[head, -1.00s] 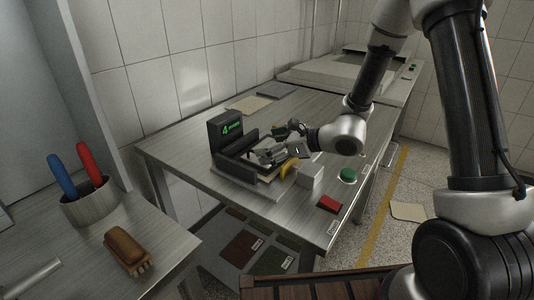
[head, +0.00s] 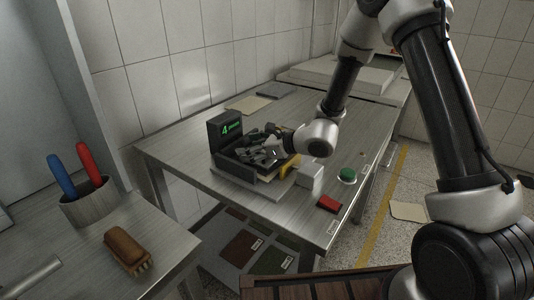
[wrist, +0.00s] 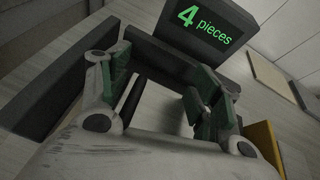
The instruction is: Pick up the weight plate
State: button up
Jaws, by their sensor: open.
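My gripper (head: 264,150) is inside the dark-walled tray of the counting stand (head: 227,132), whose green display reads "4 pieces". In the wrist view its two green-padded fingers (wrist: 156,82) are spread apart, with the display (wrist: 207,22) beyond them. A pale flat surface (wrist: 160,108) with a dark edge shows between the fingers. I cannot tell whether this is the weight plate or the tray floor. No weight plate can be clearly made out in either view; my gripper covers much of the tray.
A yellow piece (head: 291,165) stands at the tray's right side, close to my gripper, with a white block (head: 310,178) beside it. A green button (head: 347,175) and a red piece (head: 328,203) lie further right. Flat sheets (head: 248,104) lie behind on the metal table.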

jog(key=shift+f, duration=0.1)
grip_shut()
jog(key=shift+s, duration=0.1)
